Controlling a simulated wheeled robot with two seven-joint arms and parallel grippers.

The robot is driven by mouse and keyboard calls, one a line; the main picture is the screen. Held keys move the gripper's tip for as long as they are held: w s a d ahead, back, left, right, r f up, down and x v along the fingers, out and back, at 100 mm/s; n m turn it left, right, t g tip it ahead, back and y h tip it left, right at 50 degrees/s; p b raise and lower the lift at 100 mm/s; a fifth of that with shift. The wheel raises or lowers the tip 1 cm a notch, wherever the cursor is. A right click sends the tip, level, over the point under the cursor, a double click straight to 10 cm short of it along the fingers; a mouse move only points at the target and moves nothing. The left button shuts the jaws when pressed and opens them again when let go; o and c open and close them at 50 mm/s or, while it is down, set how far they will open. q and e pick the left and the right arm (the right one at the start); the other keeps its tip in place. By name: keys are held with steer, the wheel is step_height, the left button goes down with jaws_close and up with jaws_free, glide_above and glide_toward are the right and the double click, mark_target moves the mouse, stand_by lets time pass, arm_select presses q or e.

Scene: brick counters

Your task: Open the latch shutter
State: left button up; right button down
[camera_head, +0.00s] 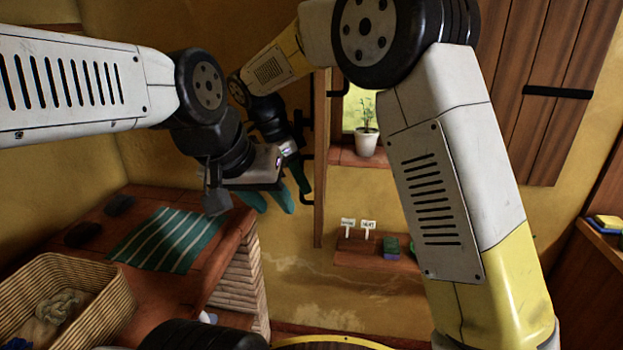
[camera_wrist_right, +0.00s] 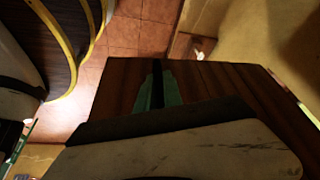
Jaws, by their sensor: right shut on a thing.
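The wooden shutter (camera_head: 320,160) is seen nearly edge-on in the head view, swung out from the left side of the window. Dark metal fittings show along its left side. The right shutter panel (camera_head: 545,90) lies flat on the wall, with a black strap across it. My right gripper (camera_head: 303,185) is at the left shutter's face. In the right wrist view, its teal fingers (camera_wrist_right: 159,88) are shut on a black bar against brown boards (camera_wrist_right: 220,90); the exact contact is partly hidden. My left gripper (camera_head: 272,203) hangs empty, its teal fingers apart, left of the shutter.
A brick counter (camera_head: 225,250) at lower left holds a striped teal cloth (camera_head: 168,240) and a wicker basket (camera_head: 110,310). A potted plant (camera_head: 366,140) stands on the window sill. A low shelf (camera_head: 350,255) holds small signs and sponges. My right arm hides part of the window.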

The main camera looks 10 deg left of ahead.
steer(key=shift+a, duration=0.1)
steer(key=c, duration=1.5)
jaws_free()
steer(key=v, duration=0.7)
steer(key=shift+a+r, duration=0.15)
steer(key=shift+r, duration=0.2)
